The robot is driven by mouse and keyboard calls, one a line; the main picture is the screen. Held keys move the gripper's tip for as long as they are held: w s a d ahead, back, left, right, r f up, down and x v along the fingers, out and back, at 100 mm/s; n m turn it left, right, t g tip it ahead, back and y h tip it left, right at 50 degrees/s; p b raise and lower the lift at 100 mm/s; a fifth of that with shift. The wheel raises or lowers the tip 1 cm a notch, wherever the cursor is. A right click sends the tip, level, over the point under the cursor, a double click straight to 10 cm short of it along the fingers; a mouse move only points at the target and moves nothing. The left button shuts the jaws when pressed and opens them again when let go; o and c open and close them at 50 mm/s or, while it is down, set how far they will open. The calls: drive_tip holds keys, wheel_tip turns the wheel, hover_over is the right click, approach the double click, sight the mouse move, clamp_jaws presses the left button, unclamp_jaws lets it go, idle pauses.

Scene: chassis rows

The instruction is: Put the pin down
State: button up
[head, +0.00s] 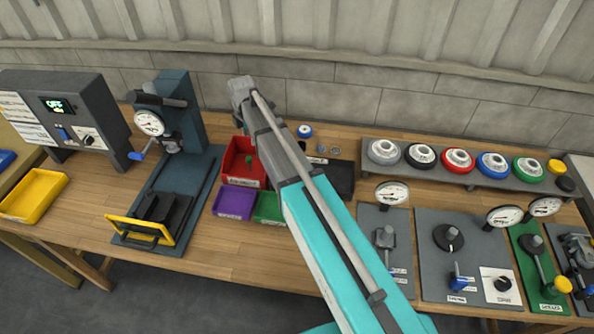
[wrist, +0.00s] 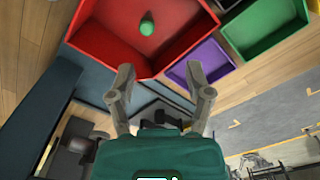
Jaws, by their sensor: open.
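A small green piece, which looks like the pin (wrist: 147,27), lies in the red bin (wrist: 90,42). In the head view the green piece (head: 249,160) also shows inside the red bin (head: 238,181). My gripper (wrist: 162,82) is open in the wrist view, with its two fingers apart and nothing between them. Its fingertips appear near the edge of the red bin, apart from the green piece. In the head view my arm crosses the bench and its fingers cannot be made out.
A purple bin (head: 234,203) and a green bin (head: 269,208) stand in front of the red bin. A press (head: 180,125) stands to the left. A rack (head: 460,172) of coloured wheels and several gauge plates are to the right. Bare bench shows at the front.

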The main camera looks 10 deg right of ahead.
drive_tip(key=s+d+m, duration=0.7)
drive_tip(key=s+m, duration=0.4)
drive_tip(key=s, duration=0.1)
drive_tip(key=s+d+m, duration=0.7)
drive_tip(key=s+m, duration=0.4)
drive_tip(key=shift+s+d+m, duration=0.25)
drive_tip(key=shift+s+m, duration=0.05)
drive_tip(key=shift+s, duration=0.1)
